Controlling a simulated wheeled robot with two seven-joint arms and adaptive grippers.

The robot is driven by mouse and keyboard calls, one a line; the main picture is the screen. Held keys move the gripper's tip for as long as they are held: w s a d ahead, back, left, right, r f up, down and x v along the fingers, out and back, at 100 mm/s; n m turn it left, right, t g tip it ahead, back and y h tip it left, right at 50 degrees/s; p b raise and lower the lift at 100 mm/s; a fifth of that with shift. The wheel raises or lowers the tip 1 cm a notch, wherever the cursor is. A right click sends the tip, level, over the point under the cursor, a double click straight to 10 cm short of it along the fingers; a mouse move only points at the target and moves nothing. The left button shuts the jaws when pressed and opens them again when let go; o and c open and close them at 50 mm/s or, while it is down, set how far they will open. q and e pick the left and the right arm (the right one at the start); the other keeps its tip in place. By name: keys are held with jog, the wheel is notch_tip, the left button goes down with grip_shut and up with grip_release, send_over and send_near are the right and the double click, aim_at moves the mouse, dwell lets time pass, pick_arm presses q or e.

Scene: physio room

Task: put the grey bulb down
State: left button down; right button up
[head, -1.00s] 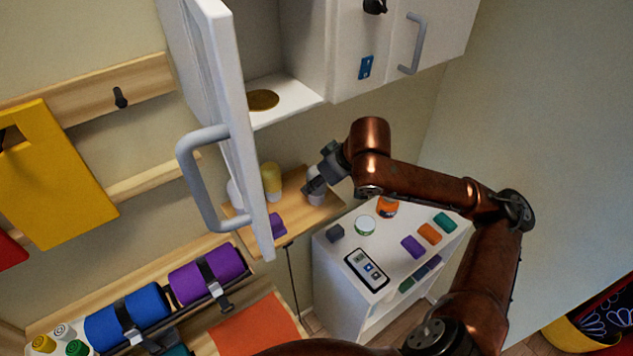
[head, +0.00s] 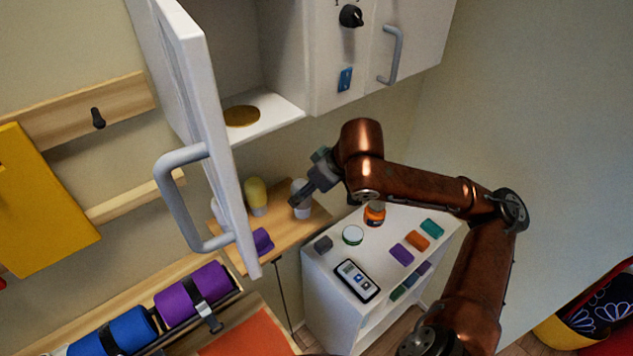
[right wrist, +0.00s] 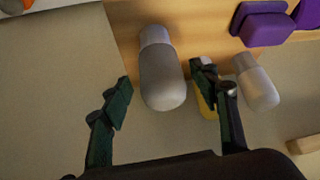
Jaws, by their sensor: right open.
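The grey bulb (right wrist: 161,78) stands on the wooden shelf (head: 281,236) below the open cabinet. In the head view the bulb (head: 302,208) is partly hidden by my right gripper (head: 299,196). In the right wrist view my right gripper (right wrist: 162,92) is open, one finger on each side of the bulb, with a visible gap to the left finger. A yellow bulb (head: 256,194) stands beside it, mostly behind the right finger in the wrist view. A paler bulb (right wrist: 257,82) stands farther along, mostly hidden by the door in the head view. My left gripper is not in view.
The open white cabinet door (head: 196,95) with its grey handle (head: 170,205) hangs close left of the shelf. A purple object (head: 262,241) lies at the shelf's front.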

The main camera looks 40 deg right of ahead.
jog(key=v, duration=0.8)
jog(key=shift+s+r, duration=0.2)
jog(key=shift+r, duration=0.1)
